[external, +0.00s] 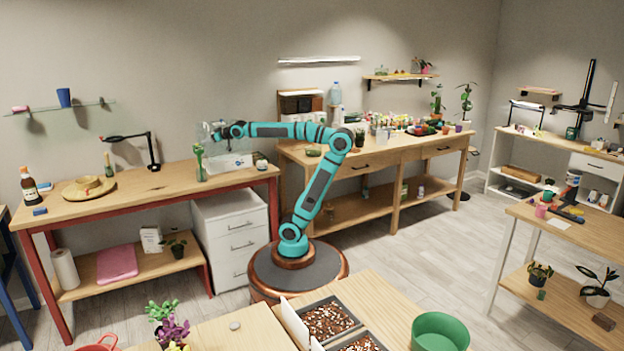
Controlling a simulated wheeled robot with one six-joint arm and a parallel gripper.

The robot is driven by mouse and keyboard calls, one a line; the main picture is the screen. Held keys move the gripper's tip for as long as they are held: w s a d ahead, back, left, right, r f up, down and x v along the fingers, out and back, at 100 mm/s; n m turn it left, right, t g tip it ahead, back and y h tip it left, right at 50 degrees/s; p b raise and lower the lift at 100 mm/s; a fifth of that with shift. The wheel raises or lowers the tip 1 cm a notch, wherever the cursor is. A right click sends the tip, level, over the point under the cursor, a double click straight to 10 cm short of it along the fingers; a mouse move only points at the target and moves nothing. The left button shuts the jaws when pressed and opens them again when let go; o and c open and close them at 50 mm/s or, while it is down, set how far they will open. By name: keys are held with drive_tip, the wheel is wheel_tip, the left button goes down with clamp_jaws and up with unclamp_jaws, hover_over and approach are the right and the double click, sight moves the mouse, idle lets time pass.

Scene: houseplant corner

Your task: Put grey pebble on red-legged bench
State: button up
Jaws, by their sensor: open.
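The red-legged bench (135,195) stands against the wall at the left, with a wooden top and red legs. A small grey rounded thing that looks like the grey pebble (235,326) lies on the near wooden table at the bottom of the view.
Near the pebble are potted plants (172,330), soil trays (328,320) and a green pot (440,332).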

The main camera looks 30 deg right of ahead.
drive_tip(key=s+d+m+t+h, duration=0.1)
drive_tip(key=d+m+t+h, duration=0.2)
drive_tip(key=d, duration=1.3)
drive_tip(key=s+d+f+m+t+h, duration=0.1)
drive_tip(key=d+m+t+h, duration=0.3)
drive_tip(key=d, duration=1.3)
drive_tip(key=shift+m+h, duration=0.6)
drive_tip(key=shift+h, duration=0.6)
drive_tip(key=shift+o, duration=0.5)
drive_tip(key=shift+s+d+f, duration=0.15)
drive_tip(key=shift+d, duration=0.2)
